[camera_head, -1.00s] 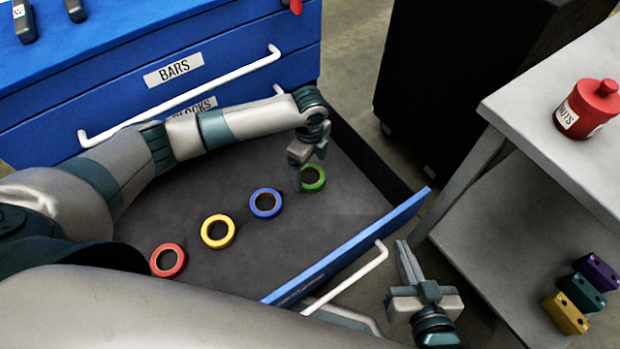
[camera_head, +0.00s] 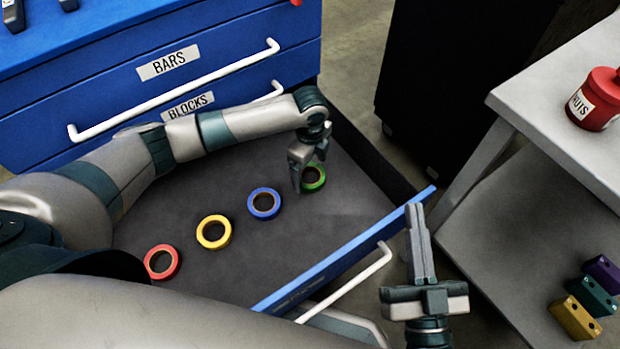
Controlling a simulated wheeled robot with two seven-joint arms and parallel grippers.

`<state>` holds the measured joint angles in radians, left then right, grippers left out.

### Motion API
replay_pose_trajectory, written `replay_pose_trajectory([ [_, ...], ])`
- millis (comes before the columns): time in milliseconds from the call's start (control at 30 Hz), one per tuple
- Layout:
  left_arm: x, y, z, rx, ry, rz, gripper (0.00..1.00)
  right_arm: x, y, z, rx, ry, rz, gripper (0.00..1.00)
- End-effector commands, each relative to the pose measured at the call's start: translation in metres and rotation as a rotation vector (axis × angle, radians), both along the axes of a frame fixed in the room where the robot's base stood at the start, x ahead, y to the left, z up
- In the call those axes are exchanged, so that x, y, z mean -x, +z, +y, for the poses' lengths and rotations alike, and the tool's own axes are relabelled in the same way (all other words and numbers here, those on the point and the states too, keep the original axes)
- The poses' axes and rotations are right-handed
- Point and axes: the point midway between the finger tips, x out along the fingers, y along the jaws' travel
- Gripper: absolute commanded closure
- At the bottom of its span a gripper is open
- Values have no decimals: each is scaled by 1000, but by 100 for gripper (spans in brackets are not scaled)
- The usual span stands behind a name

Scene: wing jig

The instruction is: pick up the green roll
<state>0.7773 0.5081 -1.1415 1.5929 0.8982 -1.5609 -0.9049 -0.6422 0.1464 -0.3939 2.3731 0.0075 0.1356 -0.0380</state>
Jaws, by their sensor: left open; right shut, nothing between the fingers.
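The green roll (camera_head: 316,184) lies flat in the open drawer (camera_head: 285,240), at the far right end of a row of rolls. My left gripper (camera_head: 301,184) points down at it, with its fingers at the roll's left side. The fingers are open and partly cover the roll. I cannot tell how deep the fingertips reach or whether they touch it. My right gripper (camera_head: 417,215) is shut and empty, pointing up the picture outside the drawer front.
A blue roll (camera_head: 251,206), a yellow roll (camera_head: 203,238) and a red roll (camera_head: 151,268) lie in the same drawer. The drawer front (camera_head: 345,250) stands between my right gripper and the rolls. A grey shelf cart (camera_head: 540,110) with a red jar (camera_head: 598,110) stands at the right.

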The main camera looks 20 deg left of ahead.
Motion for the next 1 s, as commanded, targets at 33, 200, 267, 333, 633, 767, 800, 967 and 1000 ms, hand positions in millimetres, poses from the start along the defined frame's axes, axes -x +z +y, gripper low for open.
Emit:
replay_pose_trajectory([
  [33,0,-5,0,0,0,0,13,1,4,-1,-12,-3,-38,100],
  [200,0,-12,0,-1,0,0,13,7,29,-5,-55,-13,-173,100],
  [267,0,-14,0,-1,0,0,13,10,37,-6,-72,-16,-220,100],
  [333,0,-16,0,-1,0,0,13,14,45,-8,-88,-19,-269,100],
  [633,0,-19,1,-1,0,0,13,26,65,-13,-127,-26,-381,100],
  [767,0,-19,1,-1,0,0,13,26,65,-13,-127,-26,-382,100],
  [800,0,-19,1,-1,0,0,13,26,65,-13,-127,-26,-382,100],
  [967,0,-19,1,-1,0,0,13,26,65,-13,-127,-26,-381,100],
  [1000,0,-19,1,-1,0,0,13,26,65,-13,-127,-26,-381,100],
])
